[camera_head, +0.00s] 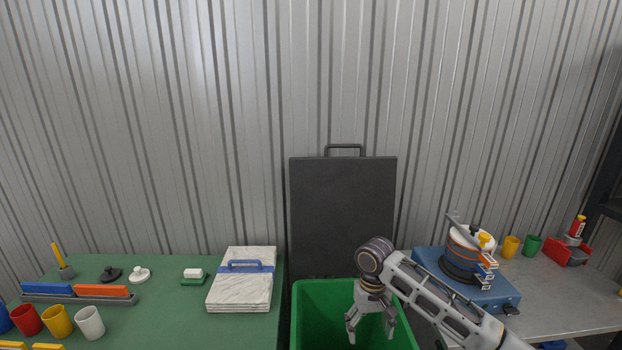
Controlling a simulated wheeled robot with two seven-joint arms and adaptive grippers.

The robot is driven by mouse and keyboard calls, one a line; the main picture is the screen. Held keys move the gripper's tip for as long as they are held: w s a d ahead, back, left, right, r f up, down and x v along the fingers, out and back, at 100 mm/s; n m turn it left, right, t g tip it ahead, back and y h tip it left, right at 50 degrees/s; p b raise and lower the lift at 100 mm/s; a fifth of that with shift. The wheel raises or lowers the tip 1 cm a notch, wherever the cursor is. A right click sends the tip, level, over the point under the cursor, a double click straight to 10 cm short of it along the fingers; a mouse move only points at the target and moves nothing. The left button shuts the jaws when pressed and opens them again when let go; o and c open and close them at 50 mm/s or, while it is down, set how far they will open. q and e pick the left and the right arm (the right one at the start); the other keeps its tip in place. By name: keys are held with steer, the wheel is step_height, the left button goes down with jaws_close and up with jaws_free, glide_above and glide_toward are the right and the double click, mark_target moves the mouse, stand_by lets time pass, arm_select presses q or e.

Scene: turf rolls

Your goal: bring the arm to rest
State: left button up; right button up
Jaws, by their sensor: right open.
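My right gripper (371,327) hangs fingers down over the green bin (312,297), with its two fingers spread and nothing between them. Its arm comes in from the lower right, in front of the right table. The inside of the bin near the fingers shows only green wall, and its floor is out of view. My left gripper is not in the view.
A green table (180,325) on the left holds cups, a marble-look slab (240,292) with a blue handle, and small items. A grey table (570,300) on the right holds a blue device (470,290), cups and a red tray (567,251). A dark panel (342,215) stands behind the bin.

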steer(key=shift+s+a+f+n+t+y, duration=1.4)
steer(key=shift+s+a+f, duration=2.15)
steer(key=shift+s, duration=2.1)
steer(key=s+d+m+t+h, duration=0.2)
steer(key=s+d, duration=1)
steer(key=d, duration=0.2)
step_height(320, 180, down, 33)
steer(key=s+g, duration=0.1)
steer(key=s, duration=0.1)
steer(key=s+d+f, duration=0.2)
steer(key=s+f, duration=0.8)
steer(key=s, duration=0.1)
steer(key=s+d+f+g, duration=0.1)
steer(key=s+d+f, duration=0.1)
steer(key=s+f, duration=0.8)
steer(key=shift+s+f+h, duration=0.3)
steer(key=shift+s, duration=0.5)
